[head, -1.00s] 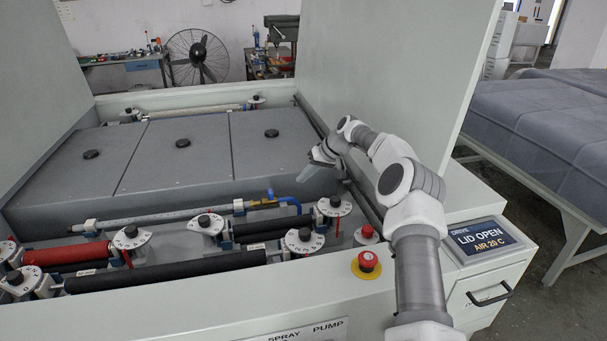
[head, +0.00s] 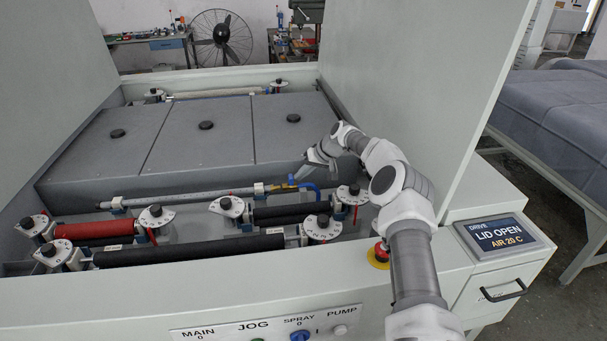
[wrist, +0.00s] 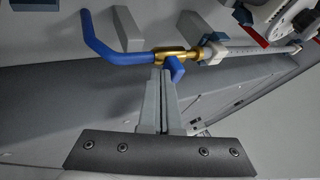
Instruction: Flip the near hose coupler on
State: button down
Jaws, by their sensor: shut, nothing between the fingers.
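The near hose coupler (head: 278,189) is a brass fitting at the right end of a long grey spray bar, with a blue hose (head: 308,189) leaving it on the right. In the wrist view the brass coupler (wrist: 172,55) sits at top centre, with the blue hose (wrist: 110,50) to its left. A short blue lever (wrist: 178,70) sticks out from the brass body toward the camera. My gripper (head: 297,180) is shut and empty at the coupler. In the wrist view its fingertips (wrist: 160,72) are beside the lever, on its left; I cannot tell whether they touch.
Black rollers (head: 190,248) and a red roller (head: 95,229) with white dial brackets lie in front of the spray bar. Grey covers (head: 205,140) lie behind it. A raised lid panel (head: 430,90) stands at right. A red stop button (head: 379,252) is near my arm.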

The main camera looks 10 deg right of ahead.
jog(key=shift+a+f+b, duration=0.15)
jog(key=shift+a+b, duration=0.7)
jog(key=shift+a, duration=0.5)
